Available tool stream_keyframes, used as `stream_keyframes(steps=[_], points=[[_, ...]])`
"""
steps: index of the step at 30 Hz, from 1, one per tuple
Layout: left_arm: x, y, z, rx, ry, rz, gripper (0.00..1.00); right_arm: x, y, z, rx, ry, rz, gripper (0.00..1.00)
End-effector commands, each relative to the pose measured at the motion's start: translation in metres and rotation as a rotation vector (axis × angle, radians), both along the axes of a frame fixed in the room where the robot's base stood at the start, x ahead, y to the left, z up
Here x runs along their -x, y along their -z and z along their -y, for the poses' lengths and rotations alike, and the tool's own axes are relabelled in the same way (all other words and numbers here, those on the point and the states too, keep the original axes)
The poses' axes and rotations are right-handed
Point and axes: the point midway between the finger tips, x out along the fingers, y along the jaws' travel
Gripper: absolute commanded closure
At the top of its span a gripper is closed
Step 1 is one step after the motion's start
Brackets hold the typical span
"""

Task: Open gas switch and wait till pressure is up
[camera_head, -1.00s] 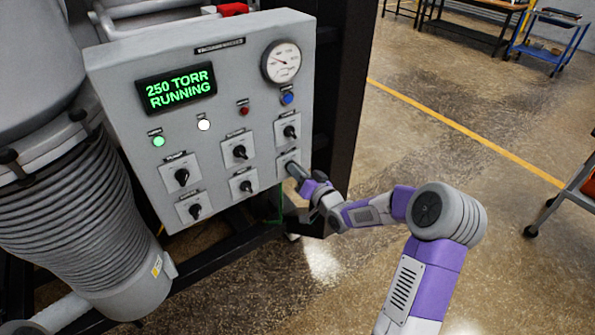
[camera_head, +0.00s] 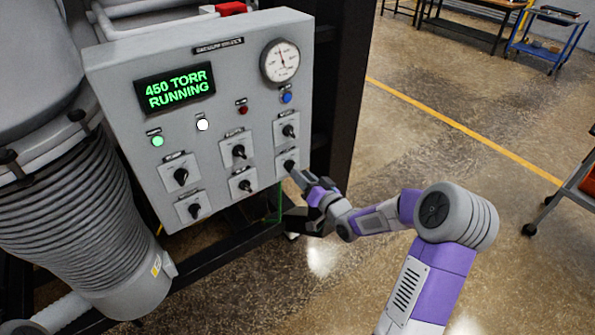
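The grey control panel (camera_head: 215,165) fills the centre left. Its display (camera_head: 175,89) reads "450 TORR RUNNING" in green. The round gauge (camera_head: 281,61) has its needle pointing near the top. Several black rotary switches are on the panel. The lower right switch (camera_head: 289,165) is nearest my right gripper (camera_head: 297,176), whose tip is just below and right of it; contact is unclear. The label of this switch is too small to read. The fingers are too small to show whether they are open. My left gripper is not in view.
A green lamp (camera_head: 157,141), a white lamp (camera_head: 203,125), a red button (camera_head: 243,110) and a blue button (camera_head: 286,98) are on the panel. A black frame post (camera_head: 345,90) stands behind it. Open floor (camera_head: 440,150) lies to the right, with carts beyond.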

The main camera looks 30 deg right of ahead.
Motion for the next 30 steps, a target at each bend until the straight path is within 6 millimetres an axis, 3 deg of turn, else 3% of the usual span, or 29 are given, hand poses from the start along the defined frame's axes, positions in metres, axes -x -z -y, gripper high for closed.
stream_keyframes(steps=[3, 9, 26, 30], points=[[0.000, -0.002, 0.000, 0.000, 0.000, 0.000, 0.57, 0.021, -0.001, 0.002, -0.001, 0.003, -0.002, 0.63], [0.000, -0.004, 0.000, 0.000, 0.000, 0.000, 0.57, 0.039, 0.000, 0.003, -0.001, 0.001, -0.001, 0.63], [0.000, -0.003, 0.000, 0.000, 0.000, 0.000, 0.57, 0.040, 0.001, 0.002, -0.003, 0.000, -0.002, 0.63], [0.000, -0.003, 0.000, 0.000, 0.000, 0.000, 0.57, 0.036, 0.029, -0.013, -0.034, -0.006, -0.080, 0.63]])
